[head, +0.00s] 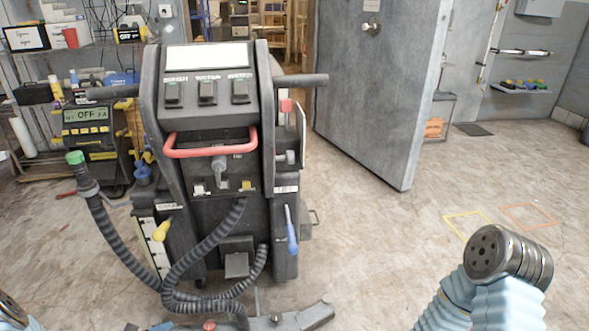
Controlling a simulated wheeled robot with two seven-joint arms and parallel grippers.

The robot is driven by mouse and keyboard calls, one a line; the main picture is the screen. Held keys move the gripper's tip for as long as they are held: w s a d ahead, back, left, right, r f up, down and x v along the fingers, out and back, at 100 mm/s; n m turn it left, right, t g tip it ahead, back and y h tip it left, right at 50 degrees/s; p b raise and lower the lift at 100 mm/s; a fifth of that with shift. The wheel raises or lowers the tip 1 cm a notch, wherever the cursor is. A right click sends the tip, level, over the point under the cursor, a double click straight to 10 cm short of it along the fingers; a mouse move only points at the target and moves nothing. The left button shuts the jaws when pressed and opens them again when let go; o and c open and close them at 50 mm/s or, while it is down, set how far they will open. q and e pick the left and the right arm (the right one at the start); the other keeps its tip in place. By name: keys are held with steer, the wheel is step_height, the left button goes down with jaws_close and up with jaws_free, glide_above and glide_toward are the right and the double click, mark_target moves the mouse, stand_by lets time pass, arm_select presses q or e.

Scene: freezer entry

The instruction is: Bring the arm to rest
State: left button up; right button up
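My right arm (490,285) rises into the lower right corner of the head view. It shows a pale blue ribbed sleeve and a dark metal joint with holes in its round end face. A small part of my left arm (12,312) shows at the lower left corner. Neither gripper's fingers are in view, so what they hold cannot be seen. No part of my arms that shows touches anything.
A dark floor-cleaning machine (217,130) with a red handle (211,153) and ribbed hoses stands close in front. A heavy grey door (378,90) stands open behind it. Shelving (40,48) lines the left. The concrete floor at right is clear, with yellow and orange outlines.

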arm_select(q)
steer(key=s+d+f+m+g+y, duration=0.1)
steer(key=s+d+f+m+g, duration=0.1)
steer(key=s+d+m+g, duration=0.45)
steer(key=s+d+f+m+g+y+b, duration=0.1)
steer(key=s+d+f+m, duration=0.15)
steer(key=d+m, duration=0.75)
steer(key=s+d+f+m+g+y, duration=0.1)
steer(key=s+d+m+g, duration=0.3)
steer(key=s+d+m, duration=0.45)
steer(key=w+f+m+t+b, duration=0.1)
steer(key=w+f+b, duration=0.2)
steer(key=f+b, duration=0.75)
steer(key=w+f+m+b, duration=0.1)
steer(key=w+f+b, duration=0.3)
steer(key=f+b, duration=0.6)
arm_select(e)
step_height(320, 180, down, 22)
steer(key=w+d+f+b, duration=0.1)
steer(key=d, duration=0.1)
arm_select(q)
step_height(320, 180, up, 16)
steer(key=p, duration=1.5)
steer(key=shift+s+d, duration=0.35)
steer(key=shift+s, duration=0.1)
arm_select(e)
step_height(320, 180, up, 15)
steer(key=shift+a, duration=0.35)
